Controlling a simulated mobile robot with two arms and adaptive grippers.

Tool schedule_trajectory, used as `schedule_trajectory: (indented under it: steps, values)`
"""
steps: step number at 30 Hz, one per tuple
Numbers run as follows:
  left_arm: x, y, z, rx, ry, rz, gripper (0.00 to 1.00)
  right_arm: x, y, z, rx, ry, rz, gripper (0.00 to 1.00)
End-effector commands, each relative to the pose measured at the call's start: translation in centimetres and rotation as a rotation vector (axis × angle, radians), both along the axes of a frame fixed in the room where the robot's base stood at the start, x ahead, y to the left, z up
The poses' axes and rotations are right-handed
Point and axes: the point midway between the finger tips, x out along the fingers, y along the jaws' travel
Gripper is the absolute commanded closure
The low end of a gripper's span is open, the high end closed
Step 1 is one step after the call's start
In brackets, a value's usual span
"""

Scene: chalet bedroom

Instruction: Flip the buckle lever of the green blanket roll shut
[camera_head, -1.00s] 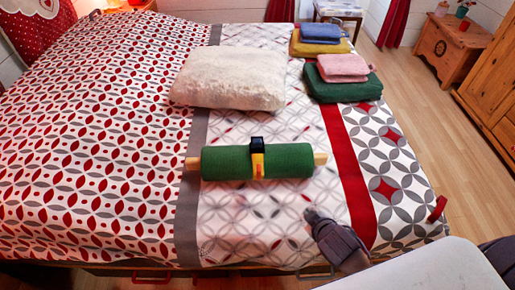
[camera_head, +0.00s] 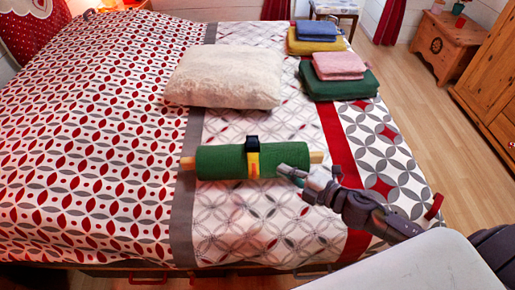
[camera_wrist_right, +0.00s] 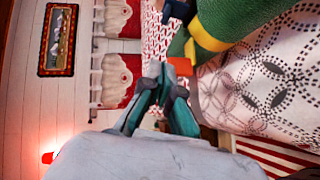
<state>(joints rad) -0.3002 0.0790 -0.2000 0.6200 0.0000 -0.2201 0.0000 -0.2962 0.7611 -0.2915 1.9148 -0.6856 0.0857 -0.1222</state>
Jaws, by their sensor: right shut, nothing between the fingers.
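The green blanket roll (camera_head: 218,162) lies across the bed on a pale wooden rod that sticks out at both ends. A yellow strap (camera_head: 253,165) with a black buckle (camera_head: 252,143) on top wraps its middle. My right gripper (camera_head: 282,170) is shut and empty, its tips in front of the roll's right half, just right of the strap. In the right wrist view the shut fingers (camera_wrist_right: 163,70) are near the roll (camera_wrist_right: 238,18), yellow strap (camera_wrist_right: 205,32) and black buckle (camera_wrist_right: 180,10). An orange piece (camera_wrist_right: 183,66), perhaps the lever, shows beside the fingertips; contact is unclear. My left gripper is out of view.
A cream pillow (camera_head: 224,77) lies behind the roll. Folded green and pink blankets (camera_head: 340,84) and a yellow and blue stack (camera_head: 316,38) are at the back right. The patterned bedspread (camera_head: 95,140) left of the roll is clear. A wooden chest (camera_head: 446,42) stands on the floor.

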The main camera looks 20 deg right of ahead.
Motion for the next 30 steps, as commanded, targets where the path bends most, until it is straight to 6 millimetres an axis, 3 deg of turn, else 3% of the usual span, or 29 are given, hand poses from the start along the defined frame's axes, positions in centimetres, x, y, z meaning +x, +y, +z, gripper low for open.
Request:
schedule_trajectory:
  steps: [8, 22, 30]
  values:
    - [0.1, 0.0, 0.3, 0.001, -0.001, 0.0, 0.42, 1.2, 0.6, -0.1, 0.003, -0.002, -0.002, 1.0]
    - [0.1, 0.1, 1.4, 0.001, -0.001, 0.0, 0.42, 9.0, 5.3, -1.6, 0.002, -0.003, -0.002, 1.0]
    - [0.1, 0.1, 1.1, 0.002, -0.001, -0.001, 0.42, 11.9, 4.1, -2.8, 0.002, 0.001, -0.004, 1.0]
